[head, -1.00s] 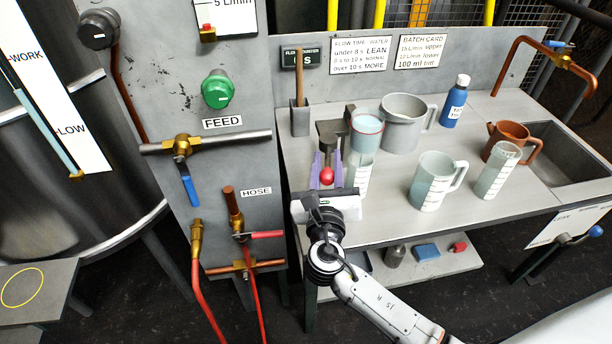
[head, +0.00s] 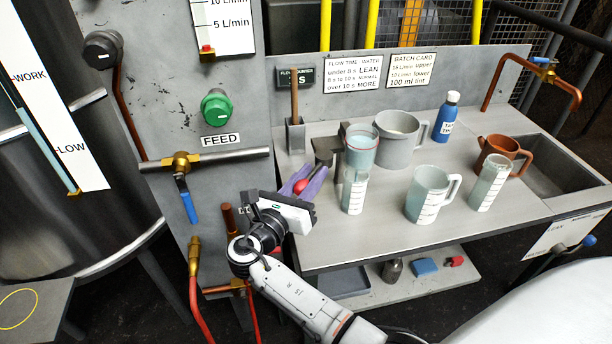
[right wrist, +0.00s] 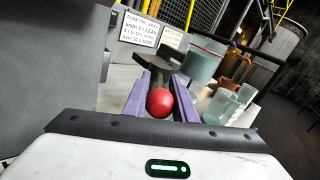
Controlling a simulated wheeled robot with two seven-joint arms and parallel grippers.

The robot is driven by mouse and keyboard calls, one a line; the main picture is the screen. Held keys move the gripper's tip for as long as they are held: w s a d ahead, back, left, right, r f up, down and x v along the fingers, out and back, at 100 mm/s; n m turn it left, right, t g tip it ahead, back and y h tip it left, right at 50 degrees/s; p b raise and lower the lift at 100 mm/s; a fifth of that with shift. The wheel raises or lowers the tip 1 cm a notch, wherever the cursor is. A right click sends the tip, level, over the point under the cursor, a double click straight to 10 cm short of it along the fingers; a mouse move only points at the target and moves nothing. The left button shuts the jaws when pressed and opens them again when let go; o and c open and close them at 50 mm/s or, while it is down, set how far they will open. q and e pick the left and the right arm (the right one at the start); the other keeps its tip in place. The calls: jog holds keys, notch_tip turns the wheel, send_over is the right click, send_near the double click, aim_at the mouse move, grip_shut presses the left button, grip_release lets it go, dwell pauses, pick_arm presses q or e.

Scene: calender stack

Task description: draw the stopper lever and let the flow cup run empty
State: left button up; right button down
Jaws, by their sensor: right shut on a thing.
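The stopper lever's red ball knob (head: 300,186) lies between the purple fingers of my right gripper (head: 303,182), which is shut on it. In the right wrist view the knob (right wrist: 160,102) sits between both fingers, with a dark bar running from it to a dark block. The flow cup (head: 361,150) is clear with a red line near its rim and bluish liquid in it. It stands at the dark stand (head: 326,148), right of my gripper. A clear graduated cylinder (head: 354,192) is directly below the cup; its fill level is hard to tell. My left gripper is not in view.
On the bench (head: 400,225) stand a large grey jug (head: 397,145), a measuring jug (head: 427,196), another measuring vessel (head: 489,185), a copper pot (head: 499,150) and a blue bottle (head: 447,120). A sink is at right. The feed panel (head: 200,60) rises left of my gripper.

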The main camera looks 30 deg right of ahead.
jog(key=shift+r, duration=0.1)
jog(key=c, duration=1.7)
grip_release()
jog(key=shift+w, duration=0.1)
jog(key=shift+c, duration=0.2)
notch_tip(320, 180, up, 10)
jog(key=shift+f+p, duration=0.1)
jog(key=shift+p, duration=0.65)
dwell(2.0)
